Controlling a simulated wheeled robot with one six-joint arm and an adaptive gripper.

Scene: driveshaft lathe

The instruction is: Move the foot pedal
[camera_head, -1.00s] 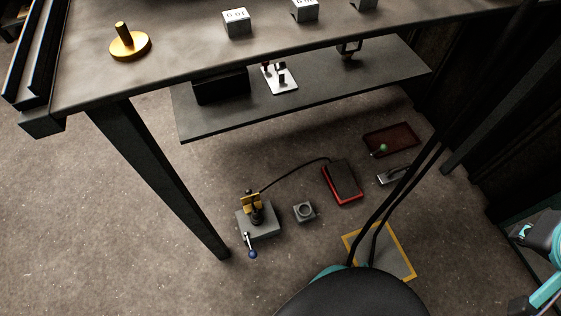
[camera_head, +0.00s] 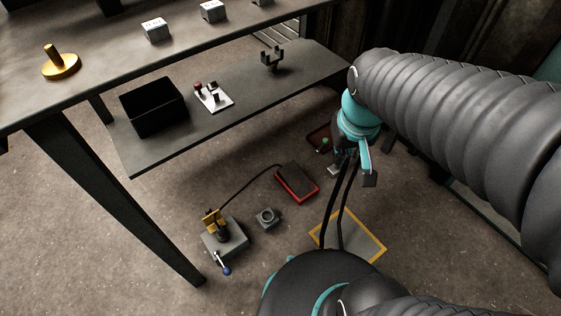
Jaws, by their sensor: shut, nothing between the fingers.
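A yellow-bordered grey square (camera_head: 358,240) is on the floor to the right and nearer than the pedal. My gripper (camera_head: 360,172) is right of the pedal in the picture, apart from it, shut and empty. Its fingers are partly hidden and overlap black hoses in the view.
A small grey block with a ring (camera_head: 267,218) sits between grey box and pedal. A dark red tray (camera_head: 319,138) lies behind. The lower shelf (camera_head: 165,155) overhangs, and a table leg (camera_head: 125,205) stands at left. Bare floor lies at lower left.

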